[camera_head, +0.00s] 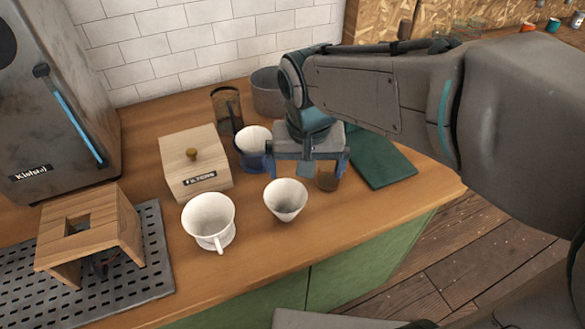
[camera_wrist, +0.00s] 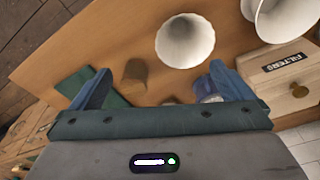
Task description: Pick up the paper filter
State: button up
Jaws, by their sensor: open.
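A white cone-shaped piece, which looks like the paper filter (camera_head: 286,199), stands mouth up on the wooden counter; it also shows in the wrist view (camera_wrist: 185,42). My gripper (camera_head: 307,172) is above the counter, just behind the cone in the head view. Its fingers are apart with nothing between them, as the wrist view also shows (camera_wrist: 160,78). The cone lies beyond the fingertips in the wrist view, apart from them. A wooden box (camera_head: 182,189) labelled FILTERS, with a knob on its lid, stands to the left; it shows at right in the wrist view (camera_wrist: 300,100).
A white handled dripper (camera_head: 212,215) stands left of the cone. A blue-and-white cup (camera_head: 250,150), brown glass (camera_head: 227,105) and grey pot (camera_head: 266,95) stand behind.

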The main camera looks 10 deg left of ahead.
jog(key=a, duration=0.4)
send_near(286, 201)
jog(key=s+f, duration=0.1)
jog(key=s, duration=0.1)
jog(key=shift+w+f, duration=0.2)
jog(key=shift+f, duration=0.8)
jog(key=shift+w+f, duration=0.25)
jog(key=shift+f, duration=0.75)
jog(key=shift+w+f, duration=0.2)
jog(key=shift+f, duration=0.8)
jog(key=c, duration=0.9)
